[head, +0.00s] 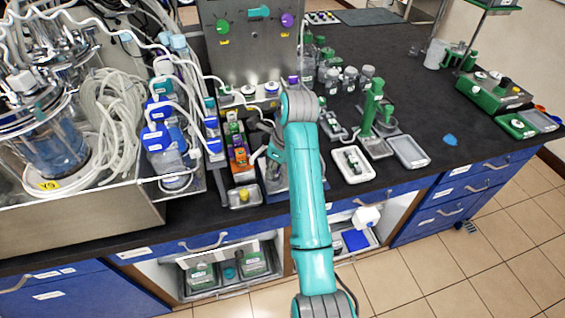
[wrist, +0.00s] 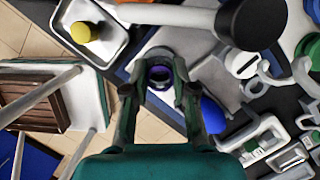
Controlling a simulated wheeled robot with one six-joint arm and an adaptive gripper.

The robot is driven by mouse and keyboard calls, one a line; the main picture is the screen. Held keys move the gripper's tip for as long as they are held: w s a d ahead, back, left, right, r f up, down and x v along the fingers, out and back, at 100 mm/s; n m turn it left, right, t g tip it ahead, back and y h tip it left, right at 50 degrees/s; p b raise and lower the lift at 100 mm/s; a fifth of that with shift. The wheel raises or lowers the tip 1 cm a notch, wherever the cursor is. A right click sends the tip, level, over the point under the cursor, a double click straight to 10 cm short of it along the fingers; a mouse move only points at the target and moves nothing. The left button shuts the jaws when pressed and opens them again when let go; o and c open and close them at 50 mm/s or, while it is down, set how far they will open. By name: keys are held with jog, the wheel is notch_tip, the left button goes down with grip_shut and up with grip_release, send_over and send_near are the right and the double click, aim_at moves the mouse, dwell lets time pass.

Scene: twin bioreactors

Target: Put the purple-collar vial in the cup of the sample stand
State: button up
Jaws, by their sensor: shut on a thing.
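In the wrist view my gripper (wrist: 160,82) is shut on the purple-collar vial (wrist: 160,73). The vial is seen end-on between the fingertips, as a dark opening with a purple ring and a pale rim around it. I cannot tell whether the pale rim belongs to the vial or to a cup below it. In the head view my gripper (head: 274,152) is partly hidden behind my teal arm, and the vial is not visible there. I cannot make out the sample stand for certain; a grey plate with a blue edge (wrist: 207,62) lies beneath the gripper.
A small tray with a yellow-topped item (head: 243,195) stands left of the gripper, also in the wrist view (wrist: 85,32). A pale horizontal cylinder (wrist: 165,14) crosses close by. A green stand (head: 372,105) and white tray (head: 353,165) stand to the right.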

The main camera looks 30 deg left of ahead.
jog(key=shift+s+a+f, duration=0.1)
jog(key=shift+f, duration=0.1)
jog(key=shift+f, duration=0.15)
jog(key=o, duration=0.8)
